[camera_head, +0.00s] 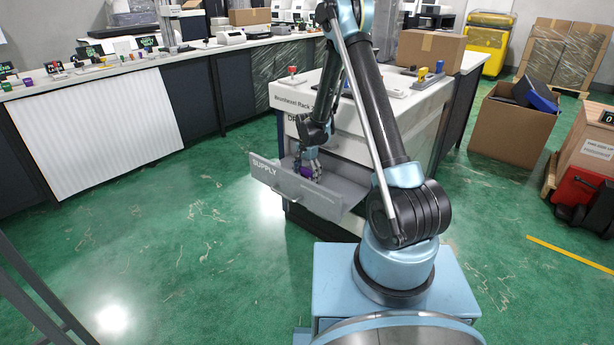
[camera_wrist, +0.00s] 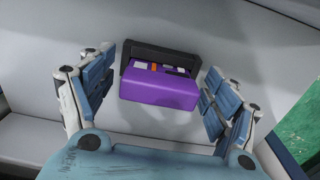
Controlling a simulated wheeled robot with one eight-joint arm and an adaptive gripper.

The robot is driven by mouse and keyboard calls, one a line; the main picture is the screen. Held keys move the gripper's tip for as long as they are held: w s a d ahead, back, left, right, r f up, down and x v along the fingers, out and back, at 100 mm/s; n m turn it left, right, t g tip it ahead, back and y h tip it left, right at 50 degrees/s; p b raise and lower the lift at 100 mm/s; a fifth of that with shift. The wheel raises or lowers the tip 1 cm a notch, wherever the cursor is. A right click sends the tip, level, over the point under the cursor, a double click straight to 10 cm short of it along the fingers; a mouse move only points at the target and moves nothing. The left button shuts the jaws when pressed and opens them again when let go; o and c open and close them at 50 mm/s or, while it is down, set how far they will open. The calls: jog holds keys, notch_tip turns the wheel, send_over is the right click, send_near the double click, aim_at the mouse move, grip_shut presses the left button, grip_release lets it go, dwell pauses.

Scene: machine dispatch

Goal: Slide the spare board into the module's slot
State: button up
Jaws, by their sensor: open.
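A purple block-like piece (camera_wrist: 160,92), apparently the spare board, sits in the pulled-out SUPPLY drawer (camera_head: 335,190). Its far edge meets a dark holder (camera_wrist: 160,53), and small white and orange marks show on it. It also shows in the head view as a small purple patch (camera_head: 306,172) under my gripper. My gripper (camera_wrist: 158,70) is open, with one set of fingers on each side of the piece and gaps left between. In the head view my gripper (camera_head: 307,160) reaches down into the drawer. I cannot make out the module or its slot in either view.
The drawer comes out of a white cabinet (camera_head: 345,145) with items on top, including a cardboard box (camera_head: 430,48). A long counter (camera_head: 100,70) stands at the left. An open cardboard box (camera_head: 510,125) is at the right. The green floor (camera_head: 150,220) at the left is clear.

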aim_at(308, 170)
notch_tip(308, 170, up, 12)
jog(key=shift+f, duration=0.1)
dwell(0.7)
jog(key=s+d+r+n+t, duration=0.1)
jog(key=s+d+r+n, duration=0.3)
jog(key=s+d+r, duration=1.4)
jog(key=s+d+f+n, duration=0.2)
jog(key=s+d+f, duration=0.1)
jog(key=s, duration=0.8)
jog(key=s+d+f+n+t, duration=0.1)
jog(key=s+d+f, duration=0.2)
jog(key=s, duration=0.8)
jog(key=shift+s+n, duration=0.25)
jog(key=shift+n, duration=0.15)
